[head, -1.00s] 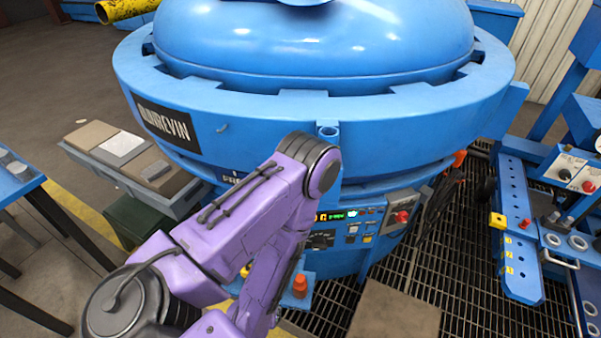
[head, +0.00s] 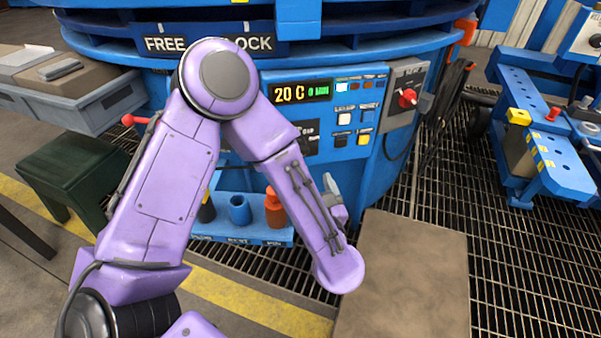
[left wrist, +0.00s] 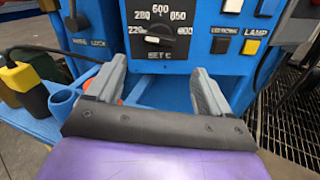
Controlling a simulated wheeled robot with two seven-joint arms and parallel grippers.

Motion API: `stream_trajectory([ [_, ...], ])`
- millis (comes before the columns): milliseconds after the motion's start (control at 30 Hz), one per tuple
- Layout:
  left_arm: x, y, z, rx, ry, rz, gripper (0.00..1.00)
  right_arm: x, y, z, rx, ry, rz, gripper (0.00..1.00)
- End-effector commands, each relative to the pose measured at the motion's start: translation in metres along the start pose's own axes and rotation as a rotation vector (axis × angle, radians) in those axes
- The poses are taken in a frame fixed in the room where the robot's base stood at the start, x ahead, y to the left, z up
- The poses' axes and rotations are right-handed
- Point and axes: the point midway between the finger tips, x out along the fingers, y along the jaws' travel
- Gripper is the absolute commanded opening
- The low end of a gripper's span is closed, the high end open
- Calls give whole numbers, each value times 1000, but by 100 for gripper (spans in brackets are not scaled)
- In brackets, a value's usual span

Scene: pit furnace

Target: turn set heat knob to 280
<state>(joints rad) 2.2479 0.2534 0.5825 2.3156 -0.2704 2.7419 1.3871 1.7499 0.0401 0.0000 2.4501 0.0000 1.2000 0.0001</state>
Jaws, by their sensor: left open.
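The set heat knob (left wrist: 158,31) is a black knob on a black dial plate marked "SET C" in the left wrist view. Numbers ring it, 220 and 280 on its left side and higher ones above and to its right. Its exact pointer setting is too small to read. My left gripper (left wrist: 160,68) is open and empty, its grey fingers spread below the dial plate and apart from the knob. In the head view the gripper (head: 335,197) is mostly behind my purple arm, which also hides most of the dial. My right gripper is in neither view.
The panel display (head: 300,92) reads 20 C. A red switch (head: 407,98) and several buttons sit right of the dial. A blue holder (head: 240,234) with an orange item (head: 274,208) is below. A brown plate (head: 410,270) lies on the grating.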

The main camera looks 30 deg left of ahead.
Motion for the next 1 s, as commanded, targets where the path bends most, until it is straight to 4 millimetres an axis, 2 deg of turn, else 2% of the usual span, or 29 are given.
stream_trajectory([
  [300, 68, 2, 0, 1, 3, 5, 81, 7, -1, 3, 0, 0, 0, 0],
  [400, 84, 1, 0, 2, 1, 2, 81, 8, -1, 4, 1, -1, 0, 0],
  [567, 98, 1, 1, 6, 0, -1, 81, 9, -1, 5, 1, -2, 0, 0],
  [800, 99, 1, 1, 8, 0, -2, 81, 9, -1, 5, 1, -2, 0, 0],
  [833, 99, 1, 1, 8, 0, -2, 74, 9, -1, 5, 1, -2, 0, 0],
  [900, 99, 1, 1, 8, 0, -2, 52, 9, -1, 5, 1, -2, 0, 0],
  [1000, 99, 1, 1, 8, 0, -2, 25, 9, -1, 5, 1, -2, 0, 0],
])
